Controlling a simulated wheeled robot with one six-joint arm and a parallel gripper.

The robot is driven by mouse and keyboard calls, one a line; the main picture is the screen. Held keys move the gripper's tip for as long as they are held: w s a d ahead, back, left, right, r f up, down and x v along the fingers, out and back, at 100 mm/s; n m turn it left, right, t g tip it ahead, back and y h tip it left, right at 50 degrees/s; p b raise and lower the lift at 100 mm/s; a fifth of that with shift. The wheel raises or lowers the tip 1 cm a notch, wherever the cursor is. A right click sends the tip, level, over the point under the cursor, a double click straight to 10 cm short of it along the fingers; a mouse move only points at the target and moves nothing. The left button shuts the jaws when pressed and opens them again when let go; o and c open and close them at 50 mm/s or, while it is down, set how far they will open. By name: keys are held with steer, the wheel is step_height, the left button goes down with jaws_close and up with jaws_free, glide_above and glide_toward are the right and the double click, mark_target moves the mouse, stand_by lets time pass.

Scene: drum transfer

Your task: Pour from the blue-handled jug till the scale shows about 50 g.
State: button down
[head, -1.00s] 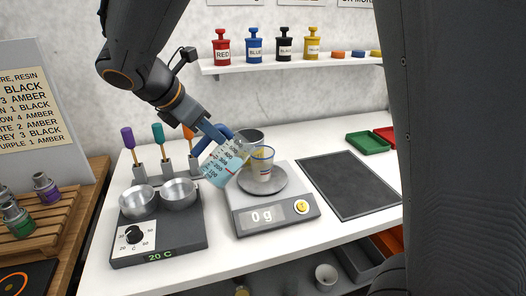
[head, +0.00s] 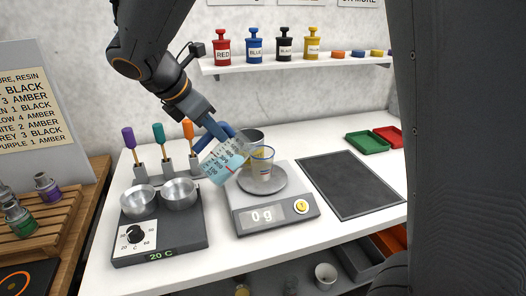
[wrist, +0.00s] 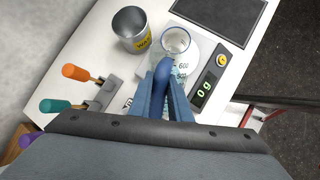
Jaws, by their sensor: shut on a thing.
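A clear jug (head: 224,161) with a printed scale and a blue handle (head: 228,131) is tilted to the right, holding pale blue liquid. My gripper (wrist: 165,97) is shut on its blue handle. The jug's mouth is close to the clear cup (head: 262,163) on the scale's round pan; whether they touch I cannot tell. The cup has a blue rim and a red mark. The scale (head: 273,216) reads 0 g in the head view. No stream of liquid is visible. The cup also shows in the wrist view (wrist: 175,42).
A grey metal cup (wrist: 131,27) with a yellow label stands beside the scale. A heater (head: 158,240) with two metal bowls reads 20 C at left. Colored-handled tools (head: 159,134) stand behind it. A dark mat (head: 350,185) lies right.

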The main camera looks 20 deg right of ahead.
steer(key=shift+w+d+r+g+y+p, duration=0.25)
steer(key=shift+d+r+g+y+p, duration=0.05)
steer(key=shift+d+r+y+p, duration=0.35)
steer(key=shift+w+d+r+g+y+p, duration=0.2)
steer(key=shift+d+r+g+y+p, duration=0.1)
steer(key=shift+d+r+y+p, duration=0.35)
stand_by(2.6)
steer(key=shift+w+d+r+y+p, duration=0.25)
steer(key=shift+d+y+p, duration=0.25)
steer(key=shift+p, duration=0.4)
stand_by(0.6)
